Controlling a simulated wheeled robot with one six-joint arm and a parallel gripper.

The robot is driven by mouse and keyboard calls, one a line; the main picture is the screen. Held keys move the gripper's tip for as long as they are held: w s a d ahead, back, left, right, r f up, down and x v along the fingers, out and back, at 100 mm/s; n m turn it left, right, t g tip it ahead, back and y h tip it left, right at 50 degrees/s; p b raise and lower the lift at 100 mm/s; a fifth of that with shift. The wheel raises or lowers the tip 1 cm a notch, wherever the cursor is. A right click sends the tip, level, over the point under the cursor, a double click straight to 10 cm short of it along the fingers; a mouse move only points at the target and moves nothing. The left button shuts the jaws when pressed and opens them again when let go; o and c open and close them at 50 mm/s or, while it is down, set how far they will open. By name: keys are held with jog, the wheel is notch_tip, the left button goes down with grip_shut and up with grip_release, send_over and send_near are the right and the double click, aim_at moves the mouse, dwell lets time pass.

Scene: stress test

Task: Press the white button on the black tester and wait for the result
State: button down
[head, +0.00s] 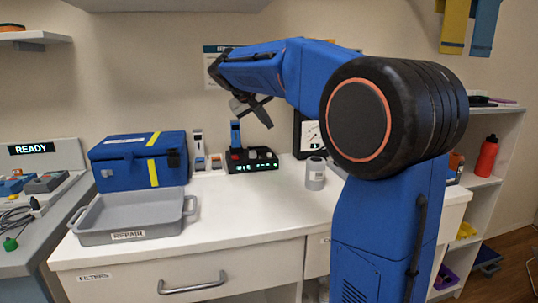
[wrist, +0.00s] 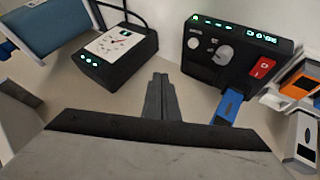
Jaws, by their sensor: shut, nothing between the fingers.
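The black tester (head: 262,166) stands at the back of the white counter. In the wrist view the tester (wrist: 205,75) shows a lit display, small green lights, a red switch (wrist: 262,68) and two pale round parts, the larger one (wrist: 223,53) likely the white button. A blue upright piece (head: 235,133) stands at the tester's left; it also shows in the wrist view (wrist: 228,106). My gripper (head: 269,125) is shut and empty, above the tester in the head view. In the wrist view its fingertips (wrist: 157,78) point left of the tester, apart from the button.
A black gauge box (wrist: 115,52) stands beside the tester. A grey cylinder (head: 315,173) stands on the counter to its right. A blue case (head: 130,160) and a grey REPAIR tray (head: 125,220) lie left. The counter's front middle is clear.

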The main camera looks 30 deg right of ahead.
jog(key=shift+f, duration=3.7)
jog(key=shift+f, duration=0.15)
jog(key=shift+f, duration=0.25)
jog(key=shift+f, duration=0.45)
jog(key=shift+r, duration=0.9)
jog(key=shift+r, duration=2.5)
